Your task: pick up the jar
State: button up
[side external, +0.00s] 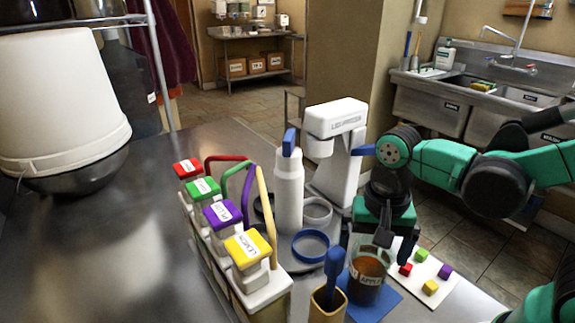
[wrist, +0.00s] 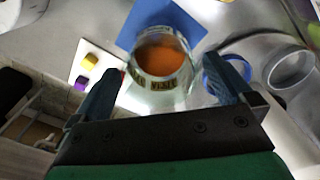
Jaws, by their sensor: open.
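The jar (side external: 368,282) is clear glass with brown-orange contents and a label. It stands upright on a blue mat (side external: 388,306) near the table's front edge. My gripper (side external: 375,246) is open and points down at the jar's top, with a finger on each side. In the wrist view the jar (wrist: 163,62) shows between the two spread fingers of my gripper (wrist: 168,80). I cannot tell whether either finger touches the glass. The gripper partly hides the jar's upper part in the side view.
A holder with a blue-handled tool (side external: 328,300) stands close left of the jar. A white board with coloured cubes (side external: 430,287) lies to the right. Blue ring (side external: 310,246), white bottle (side external: 289,190) and rack of colour-lidded containers (side external: 262,285) stand left.

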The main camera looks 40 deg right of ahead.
jog(key=shift+f, duration=1.1)
jog(key=c, duration=1.5)
jog(key=shift+o, duration=0.2)
jog(key=shift+r, duration=0.1)
